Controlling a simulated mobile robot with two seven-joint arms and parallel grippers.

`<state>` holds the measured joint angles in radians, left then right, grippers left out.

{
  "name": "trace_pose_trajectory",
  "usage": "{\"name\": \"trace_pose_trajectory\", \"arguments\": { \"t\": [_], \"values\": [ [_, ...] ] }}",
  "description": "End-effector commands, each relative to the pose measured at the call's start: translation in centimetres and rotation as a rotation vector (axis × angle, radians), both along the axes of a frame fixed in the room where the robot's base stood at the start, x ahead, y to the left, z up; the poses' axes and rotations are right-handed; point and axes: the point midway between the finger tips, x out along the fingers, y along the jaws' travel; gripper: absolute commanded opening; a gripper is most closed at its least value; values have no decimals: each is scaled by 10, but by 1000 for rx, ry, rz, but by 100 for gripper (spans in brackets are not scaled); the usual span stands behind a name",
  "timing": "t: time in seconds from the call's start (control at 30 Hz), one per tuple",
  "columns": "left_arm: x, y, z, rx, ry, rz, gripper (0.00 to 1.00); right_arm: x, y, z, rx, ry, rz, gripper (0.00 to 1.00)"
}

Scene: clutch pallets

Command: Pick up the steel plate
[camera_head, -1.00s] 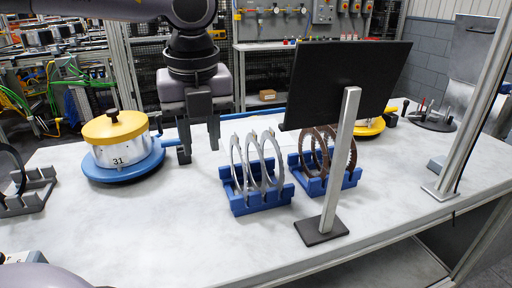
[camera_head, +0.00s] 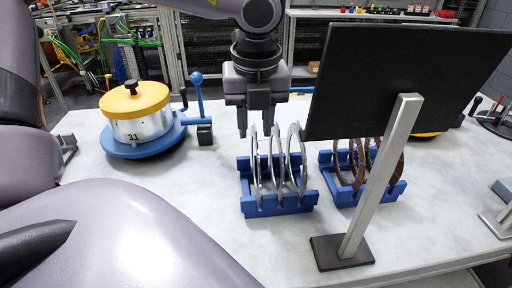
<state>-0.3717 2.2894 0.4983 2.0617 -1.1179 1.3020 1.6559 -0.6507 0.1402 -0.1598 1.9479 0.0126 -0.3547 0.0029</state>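Three steel plates (camera_head: 299,170) stand upright as thin grey rings, side by side in a blue rack (camera_head: 280,206) at the middle of the table. My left gripper (camera_head: 256,130) points down just above the rack's back left side. Its two fingers are apart with a gap between them, and I see nothing held. The fingertips are close to the tops of the left and middle rings; I cannot tell whether they touch. My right gripper is not in view.
A black monitor (camera_head: 400,82) on a grey post partly hides a second blue rack (camera_head: 345,198) with brown rings. A yellow-topped drum (camera_head: 135,100) on a blue base stands left. The table (camera_head: 200,185) front is clear. My arm links cover the lower left.

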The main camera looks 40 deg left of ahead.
Motion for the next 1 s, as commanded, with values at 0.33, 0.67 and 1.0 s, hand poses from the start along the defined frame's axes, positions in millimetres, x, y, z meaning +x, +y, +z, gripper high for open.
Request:
{"name": "trace_pose_trajectory", "arguments": {
  "t": [0.33, 0.67, 1.0],
  "values": [
    [2, 2, -18, 0, -2, 1, 33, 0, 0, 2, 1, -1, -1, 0],
    [2, 2, -18, 0, -2, 1, 0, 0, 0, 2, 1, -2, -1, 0],
    [2, 2, -17, 0, -3, 1, 0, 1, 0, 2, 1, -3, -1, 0]
  ]
}}
